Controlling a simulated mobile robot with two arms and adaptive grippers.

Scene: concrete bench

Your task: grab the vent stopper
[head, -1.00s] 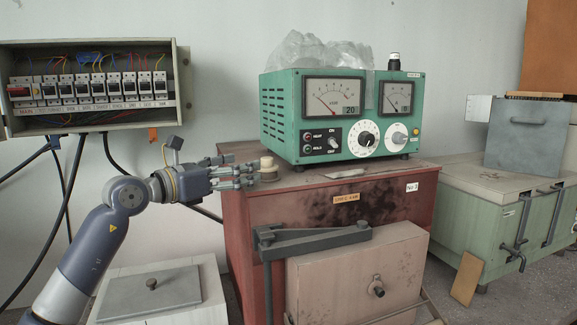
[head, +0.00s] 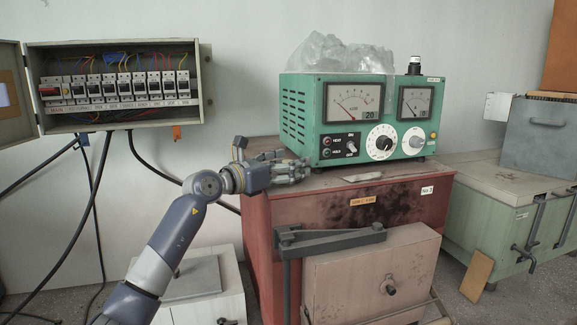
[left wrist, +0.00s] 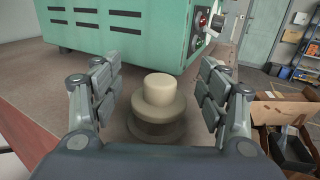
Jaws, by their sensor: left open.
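The vent stopper (left wrist: 160,100) is a pale beige stepped plug. In the left wrist view it stands upright on a round dark base on the brown top, near the green meter box. My left gripper (left wrist: 159,84) is open, with one finger on each side of the stopper and a visible gap to both. In the head view my left gripper (head: 292,170) reaches in from the left over the red furnace's top left corner, and its fingers largely hide the stopper. My right gripper is not in view.
The green meter box (head: 352,118) stands on the red furnace (head: 322,205) just beyond the fingers. A breaker box (head: 118,88) with hanging cables is on the wall at the left. A grey lever (head: 330,238) crosses the furnace front.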

